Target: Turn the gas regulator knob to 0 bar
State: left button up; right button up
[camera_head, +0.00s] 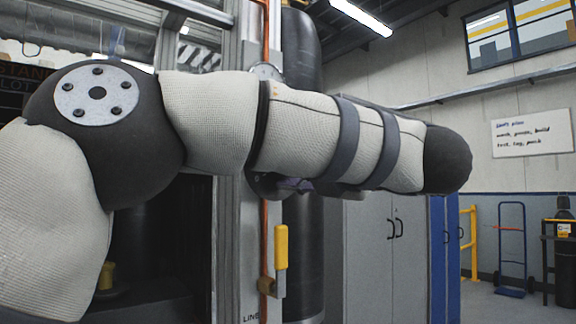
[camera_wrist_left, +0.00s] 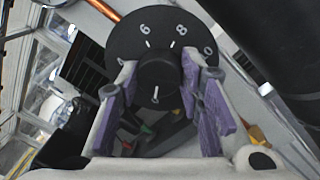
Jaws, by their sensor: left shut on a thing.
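The regulator knob (camera_wrist_left: 160,80) is black with a short white line that points down in the left wrist view. Behind it is a round black dial plate (camera_wrist_left: 128,42) with white numbers, 6 and 8 at the top. More marks at its sides are partly covered, and I cannot read a number at the white line. My left gripper (camera_wrist_left: 162,72) has its purple-padded fingers on both sides of the knob, shut on it. In the head view, my forearm hides the knob and most of the left gripper (camera_head: 294,184). My right gripper is in neither view.
A round gauge (camera_head: 265,71) shows just above my arm. An orange pipe (camera_head: 265,222) runs down beside a yellow handle (camera_head: 281,247) and a dark cylinder (camera_head: 303,250). Grey cabinets (camera_head: 370,255) stand to the right, with a blue hand truck (camera_head: 511,250) farther off.

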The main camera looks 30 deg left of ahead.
pick_arm(q)
jog(key=shift+n, duration=0.5)
jog(key=o, duration=1.2)
jog(key=shift+c, duration=0.2)
jog(key=shift+d, duration=0.1)
jog(key=v, duration=1.1)
jog(key=shift+s+d, duration=0.2)
jog(key=shift+d, duration=0.2)
